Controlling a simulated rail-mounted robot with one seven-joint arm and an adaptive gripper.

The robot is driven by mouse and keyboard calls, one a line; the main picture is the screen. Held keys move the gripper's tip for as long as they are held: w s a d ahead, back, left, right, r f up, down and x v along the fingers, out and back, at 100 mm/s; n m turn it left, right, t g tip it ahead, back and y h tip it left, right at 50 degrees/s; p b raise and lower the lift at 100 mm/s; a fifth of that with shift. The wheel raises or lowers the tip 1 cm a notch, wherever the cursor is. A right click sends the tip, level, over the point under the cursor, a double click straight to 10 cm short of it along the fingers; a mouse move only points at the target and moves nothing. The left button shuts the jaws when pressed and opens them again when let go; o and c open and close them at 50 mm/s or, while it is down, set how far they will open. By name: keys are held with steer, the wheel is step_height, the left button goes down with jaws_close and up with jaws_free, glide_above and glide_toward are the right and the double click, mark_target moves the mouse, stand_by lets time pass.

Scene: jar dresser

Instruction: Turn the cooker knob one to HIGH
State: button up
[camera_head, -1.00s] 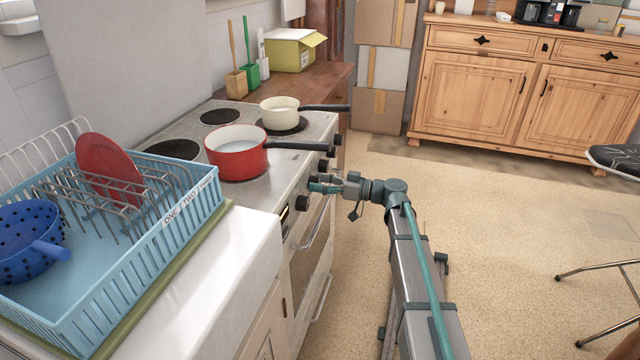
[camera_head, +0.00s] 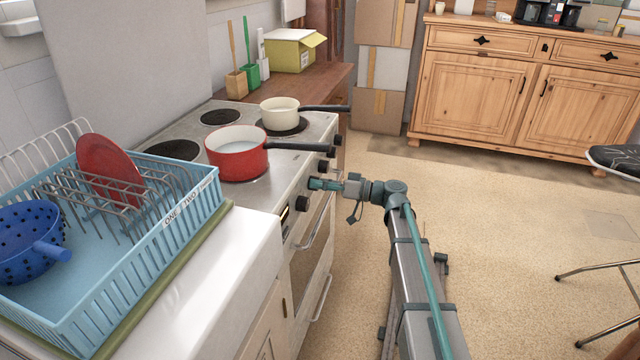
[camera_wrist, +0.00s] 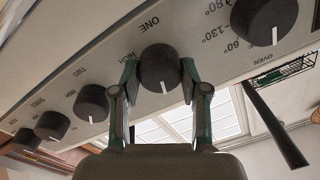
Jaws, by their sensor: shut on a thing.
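The cooker (camera_head: 262,190) stands left of my arm, with a row of black knobs along its front. In the wrist view the knob under the label ONE (camera_wrist: 159,70) sits between the two fingers of my gripper (camera_wrist: 160,85), one finger at each side. My gripper is shut on this knob. The knob's white mark points toward the bottom of the picture; HIGH is printed at its left. In the head view my gripper (camera_head: 326,184) is at the cooker front, and the held knob is largely hidden.
Other knobs (camera_wrist: 91,103) line the panel on the left, and the oven knob (camera_wrist: 264,20) is at the right. A red pan (camera_head: 237,158) and a cream pan (camera_head: 279,110) stand on the hob, handles reaching over the front edge. The floor (camera_head: 500,240) right of my arm is open.

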steer(key=m+p, duration=0.4)
steer(key=m, duration=0.4)
steer(key=m+t+p, duration=0.1)
steer(key=m+p, duration=0.4)
steer(key=m, duration=0.3)
steer(key=m+p, duration=0.4)
steer(key=m, duration=0.4)
steer(key=shift+s+f+p, duration=0.1)
steer(key=shift+f+p, duration=0.2)
steer(key=shift+p, duration=0.05)
steer(key=shift+m, duration=0.4)
steer(key=o, duration=1.1)
steer(key=shift+o, duration=0.2)
steer(key=v, duration=1.2)
steer(key=shift+s, duration=0.15)
